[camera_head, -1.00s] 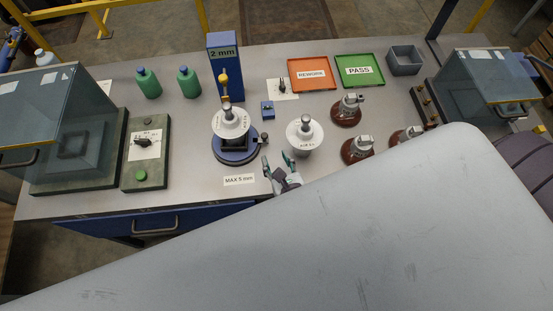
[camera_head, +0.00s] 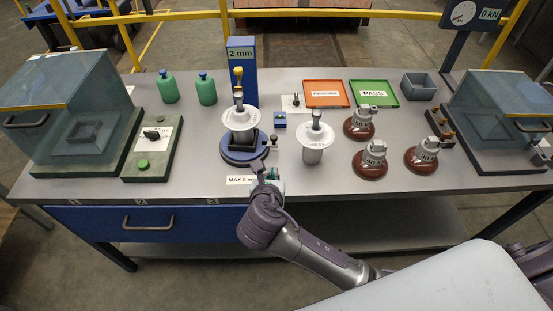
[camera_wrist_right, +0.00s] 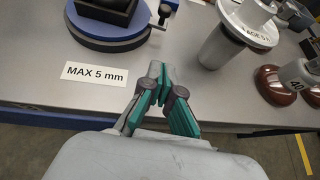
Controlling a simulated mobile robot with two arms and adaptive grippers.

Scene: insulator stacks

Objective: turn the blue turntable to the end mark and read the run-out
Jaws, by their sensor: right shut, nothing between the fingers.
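The blue turntable (camera_head: 243,157) stands near the middle of the bench and carries a white insulator stack (camera_head: 240,117) upright. A small dark knob (camera_head: 273,140) sticks out at its right side; it also shows in the right wrist view (camera_wrist_right: 164,12). Behind it stands a blue column (camera_head: 241,60) whose display reads 2 mm, with a yellow-topped probe (camera_head: 238,77) in front. An end mark cannot be made out. My right gripper (camera_head: 264,172) is shut and empty, just in front of the turntable, apart from it. In the wrist view its fingertips (camera_wrist_right: 159,80) are right of the MAX 5 mm label (camera_wrist_right: 95,74).
A second white stack (camera_head: 314,140) stands to the right, close to my gripper. Several brown-based fittings (camera_head: 371,160) stand further right. Orange REWORK (camera_head: 325,94) and green PASS (camera_head: 374,94) trays lie behind. Glass-sided boxes flank the bench.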

